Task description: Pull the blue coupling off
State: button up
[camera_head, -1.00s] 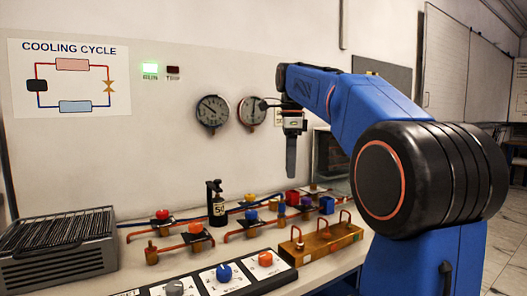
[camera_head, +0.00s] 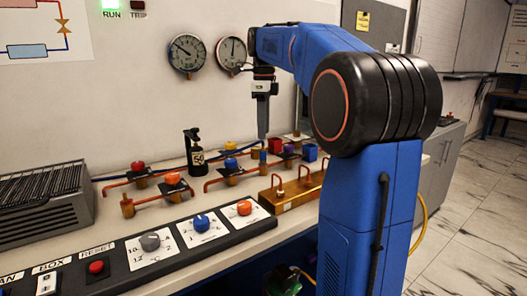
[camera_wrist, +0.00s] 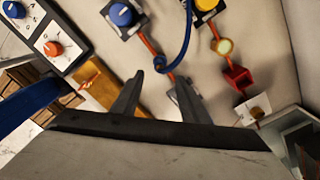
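The blue coupling (camera_head: 263,157) stands on the bench pipework, at the end of a blue hose in the wrist view (camera_wrist: 160,63). My gripper (camera_head: 263,136) points down just above it. In the wrist view my gripper (camera_wrist: 160,78) has its two fingers spread apart, with the coupling showing between and slightly beyond the tips. Nothing is held. The head view shows the fingers edge-on, so contact there cannot be told.
A red cup (camera_head: 275,145) and a blue cup (camera_head: 310,153) stand close to the right. A brass block with looped handles (camera_head: 285,196) lies in front. Valves with knobs, a black bottle (camera_head: 194,150) and a control panel (camera_head: 150,242) are left. Two gauges (camera_head: 187,53) hang behind.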

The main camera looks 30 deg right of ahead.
aim_at(264, 151)
notch_tip(264, 151, down, 9)
jog(key=shift+r, duration=0.2)
jog(key=shift+c, duration=0.2)
grip_shut()
